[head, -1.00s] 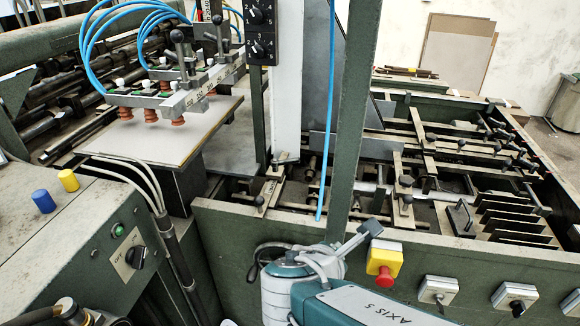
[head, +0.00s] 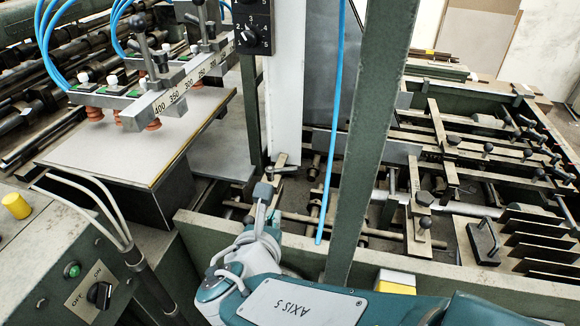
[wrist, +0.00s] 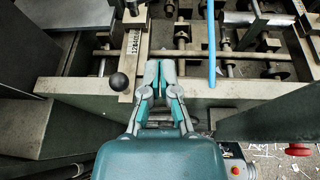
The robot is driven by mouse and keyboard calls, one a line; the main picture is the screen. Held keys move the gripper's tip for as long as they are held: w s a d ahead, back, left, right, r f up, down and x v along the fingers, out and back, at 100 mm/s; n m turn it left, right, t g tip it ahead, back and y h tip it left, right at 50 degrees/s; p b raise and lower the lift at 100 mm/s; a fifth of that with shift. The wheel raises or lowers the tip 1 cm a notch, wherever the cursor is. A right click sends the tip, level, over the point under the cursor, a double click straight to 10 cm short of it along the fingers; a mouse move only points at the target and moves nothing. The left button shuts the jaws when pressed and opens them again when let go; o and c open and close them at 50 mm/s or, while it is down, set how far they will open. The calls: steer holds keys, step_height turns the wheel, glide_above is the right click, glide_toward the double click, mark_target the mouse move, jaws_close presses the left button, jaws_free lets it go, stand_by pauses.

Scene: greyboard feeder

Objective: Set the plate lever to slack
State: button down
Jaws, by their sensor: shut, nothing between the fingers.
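My gripper (head: 264,188) is shut and empty in the head view, above the machine's green front rail near the white column. In the wrist view my gripper (wrist: 160,66) has its fingertips together, over a pale metal bar. A black ball knob (wrist: 119,82) stands just left of the fingertips in the wrist view, apart from them. I cannot tell whether this knob is the plate lever. My gripper and arm hide that spot in the head view. No slack marking is readable.
A green post (head: 362,150) and a blue hose (head: 333,130) stand right of my gripper. The suction-cup bar (head: 180,92) hangs over a grey board stack (head: 110,150) at left. A rotary switch (head: 99,294) is on the front-left box. Knobbed rails (head: 424,222) lie right.

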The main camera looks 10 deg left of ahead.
steer(key=shift+s+d, duration=0.1)
glide_toward(284, 173)
step_height(284, 173, down, 4)
steer(key=w+d, duration=0.1)
steer(key=w, duration=0.6)
steer(key=shift+a+r, duration=0.2)
steer(key=shift+r, duration=0.2)
